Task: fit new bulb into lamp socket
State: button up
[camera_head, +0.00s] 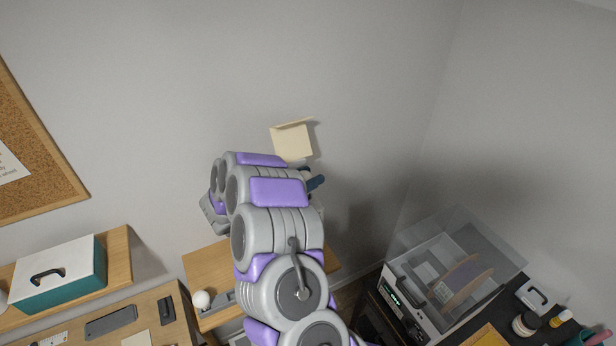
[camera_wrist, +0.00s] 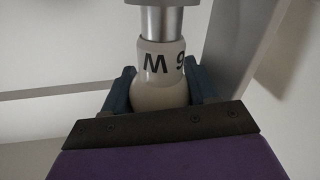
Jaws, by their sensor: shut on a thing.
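In the wrist view, my gripper (camera_wrist: 160,88) is shut on a white bulb (camera_wrist: 158,96), with one dark blue finger on each side of its round part. The bulb's white collar carries the marking "M 9". A metal cylinder (camera_wrist: 165,24) meets the top of the collar, and a wider grey piece is at the frame's top edge. I cannot tell where the bulb's base ends and a socket begins, or how far it is seated. In the head view, my arm hides the bulb; a dark blue part of my gripper shows beside a cream shade-like piece (camera_head: 293,141).
A grey bar (camera_wrist: 232,45) slants close by on the right in the wrist view. In the head view, a white ball (camera_head: 201,300) rests on a wooden surface (camera_head: 205,262). A teal-and-white box (camera_head: 62,279) stands on a shelf. A clear-lidded machine (camera_head: 455,270) stands right.

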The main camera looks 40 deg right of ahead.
jog(key=shift+d+f, duration=0.1)
jog(key=shift+f, duration=0.1)
jog(key=shift+r, duration=0.2)
jog(key=shift+a+r+p, duration=0.2)
jog(key=shift+r+p, duration=0.3)
jog(key=shift+r, duration=0.15)
jog(key=shift+d, duration=0.25)
jog(key=shift+f+b, duration=0.4)
jog(key=shift+f, duration=1.05)
dwell(1.3)
jog(key=o, duration=0.9)
jog(key=shift+c, duration=0.2)
jog(key=shift+o, duration=1.3)
jog(key=shift+s+r, duration=0.1)
jog(key=shift+a, duration=0.1)
jog(key=shift+a, duration=0.1)
